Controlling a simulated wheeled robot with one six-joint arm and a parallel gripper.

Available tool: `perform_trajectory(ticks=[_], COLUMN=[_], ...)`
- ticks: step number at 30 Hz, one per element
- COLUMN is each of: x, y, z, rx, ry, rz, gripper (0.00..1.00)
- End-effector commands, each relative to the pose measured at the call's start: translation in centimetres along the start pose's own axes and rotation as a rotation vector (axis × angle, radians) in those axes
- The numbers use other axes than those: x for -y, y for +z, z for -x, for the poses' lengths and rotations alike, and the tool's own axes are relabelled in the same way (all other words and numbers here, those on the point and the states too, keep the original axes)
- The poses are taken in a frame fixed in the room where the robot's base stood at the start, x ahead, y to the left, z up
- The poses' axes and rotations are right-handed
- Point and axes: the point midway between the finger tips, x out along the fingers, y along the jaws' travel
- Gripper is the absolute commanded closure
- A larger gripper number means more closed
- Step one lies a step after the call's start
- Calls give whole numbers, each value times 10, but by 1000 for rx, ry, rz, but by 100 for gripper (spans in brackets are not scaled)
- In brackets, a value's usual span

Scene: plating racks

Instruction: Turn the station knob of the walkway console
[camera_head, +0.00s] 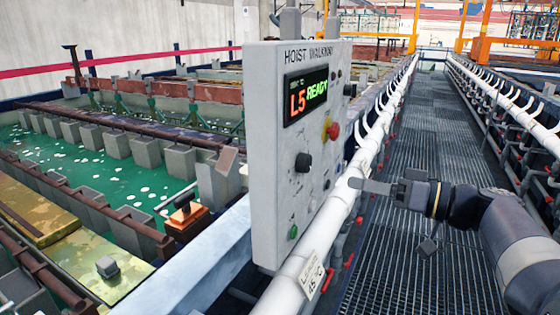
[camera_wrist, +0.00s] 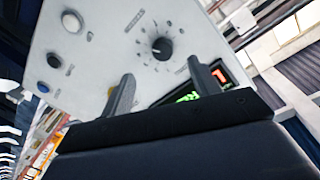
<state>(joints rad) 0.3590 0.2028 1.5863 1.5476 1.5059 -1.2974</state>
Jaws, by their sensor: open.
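The walkway console (camera_head: 262,150) is a grey upright panel headed "HOIST WALKWAY". Its display (camera_head: 306,95) reads "L5 READY". A black round knob (camera_head: 303,162) sits on the face below the display. In the wrist view the knob (camera_wrist: 162,48) is ringed by small dial marks, and its pointer direction is too small to tell. My gripper (camera_head: 362,185) is to the right of the console in the head view. In the wrist view my gripper (camera_wrist: 160,72) is open and empty. The knob shows beyond and between its two fingertips, apart from them.
A red stop button (camera_head: 333,130) and a green button (camera_head: 293,232) are on the console.

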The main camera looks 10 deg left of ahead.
Motion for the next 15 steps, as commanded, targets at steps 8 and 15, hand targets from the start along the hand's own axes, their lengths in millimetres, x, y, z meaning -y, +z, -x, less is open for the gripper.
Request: perform_trajectory(ticks=[8,15], x=[0,2], y=[-12,-13], z=[-15,-58], rx=[-35,-33], ry=[-20,-19], rz=[34,32], gripper=[41,41])
